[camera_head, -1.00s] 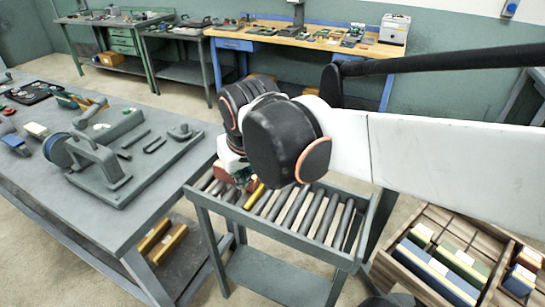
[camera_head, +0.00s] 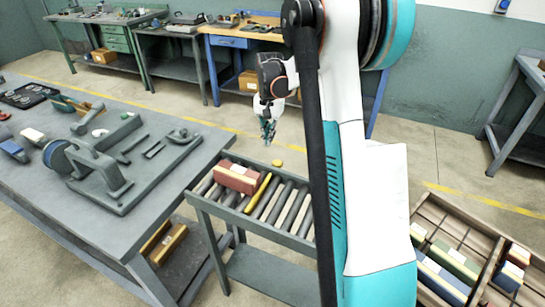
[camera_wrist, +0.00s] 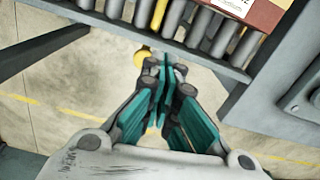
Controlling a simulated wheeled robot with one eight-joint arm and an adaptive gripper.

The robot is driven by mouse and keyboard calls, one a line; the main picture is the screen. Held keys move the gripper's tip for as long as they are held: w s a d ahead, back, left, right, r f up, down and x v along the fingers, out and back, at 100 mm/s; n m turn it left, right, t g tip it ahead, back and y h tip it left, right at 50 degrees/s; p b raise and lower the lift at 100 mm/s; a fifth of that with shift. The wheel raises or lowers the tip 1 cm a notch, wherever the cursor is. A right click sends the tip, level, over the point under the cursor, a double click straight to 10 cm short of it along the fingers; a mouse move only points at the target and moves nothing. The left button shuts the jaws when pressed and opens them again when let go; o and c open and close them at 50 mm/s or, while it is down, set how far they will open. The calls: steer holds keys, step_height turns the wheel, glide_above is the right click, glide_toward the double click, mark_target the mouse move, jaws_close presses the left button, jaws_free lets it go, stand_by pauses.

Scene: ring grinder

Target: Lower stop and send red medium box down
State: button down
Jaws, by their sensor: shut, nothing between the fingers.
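The red medium box (camera_head: 237,178) lies on the rollers at the left end of the roller conveyor (camera_head: 275,232); its edge shows in the wrist view (camera_wrist: 262,12). The yellow stop bar (camera_head: 258,193) lies across the rollers just right of the box and also shows in the wrist view (camera_wrist: 158,14). A yellow round knob (camera_head: 277,163) sits beyond the conveyor's far rail. My gripper (camera_head: 268,140) is shut and empty, above the far side near the knob. In the wrist view its fingertips (camera_wrist: 165,68) appear beside the knob (camera_wrist: 141,58), partly covering it; contact cannot be told.
The grey workbench (camera_head: 150,215) with a grinder fixture (camera_head: 95,165) adjoins the conveyor on the left. A wooden divided crate (camera_head: 480,245) with several coloured boxes stands at the right. My arm hides the conveyor's right end. Floor behind the conveyor is clear.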

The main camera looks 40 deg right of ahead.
steer(key=m, duration=0.2)
glide_toward(278, 161)
steer(key=shift+w+d+g+y, duration=0.25)
steer(key=shift+d+g+y, duration=0.05)
steer(key=shift+d+y, duration=0.1)
steer(key=shift+f, duration=0.1)
steer(key=shift+s+a+f+b, duration=0.15)
steer(key=shift+f+b, duration=0.75)
steer(key=shift+f, duration=0.8)
steer(key=shift+a+f+b, duration=0.2)
steer(key=shift+f+b, duration=0.65)
steer(key=shift+f, duration=0.85)
